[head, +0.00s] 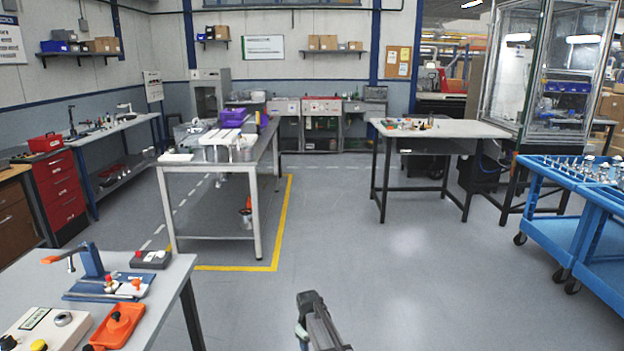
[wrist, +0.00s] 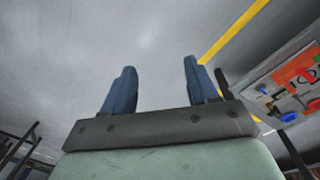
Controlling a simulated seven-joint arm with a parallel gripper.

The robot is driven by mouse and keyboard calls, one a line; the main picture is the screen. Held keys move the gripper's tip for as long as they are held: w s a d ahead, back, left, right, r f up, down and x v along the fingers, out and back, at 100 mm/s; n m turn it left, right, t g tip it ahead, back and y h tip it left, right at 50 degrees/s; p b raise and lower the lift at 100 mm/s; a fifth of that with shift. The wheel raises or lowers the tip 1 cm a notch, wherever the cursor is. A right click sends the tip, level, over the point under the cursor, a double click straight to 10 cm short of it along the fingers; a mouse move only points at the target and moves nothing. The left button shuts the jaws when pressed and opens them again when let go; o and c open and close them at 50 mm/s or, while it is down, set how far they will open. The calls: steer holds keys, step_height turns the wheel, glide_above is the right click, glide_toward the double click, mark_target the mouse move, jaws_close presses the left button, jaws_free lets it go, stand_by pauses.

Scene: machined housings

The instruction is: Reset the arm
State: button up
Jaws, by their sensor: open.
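My gripper (wrist: 160,88) shows in the wrist view with its two blue fingers apart and nothing between them. Beyond the fingers is grey floor. In the head view, part of my arm (head: 318,322) rises at the bottom centre over open floor; the fingers cannot be made out there. The gripper touches nothing that I can see.
A near table (head: 180,285) at the lower left holds a blue clamp fixture (head: 95,268) and an orange part (head: 118,325). A metal table (head: 210,168) stands beyond it. A blue cart (head: 570,220) is at the right. The middle floor (head: 400,270) is clear.

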steer(key=s+d+f+m+g, duration=0.1)
steer(key=s+d+f, duration=0.4)
steer(key=s, duration=0.4)
steer(key=s+d+f+m+g, duration=0.25)
steer(key=s+f, duration=0.35)
steer(key=s, duration=0.3)
steer(key=s+d+f+m+g, duration=0.1)
steer(key=s+d+f, duration=0.45)
steer(key=s, duration=0.45)
steer(key=s+d+f+m+g, duration=0.1)
steer(key=s+d+m, duration=0.1)
steer(key=s, duration=1.1)
steer(key=s+d+f+m+g, duration=0.2)
steer(key=s, duration=1.2)
steer(key=shift+y, duration=0.3)
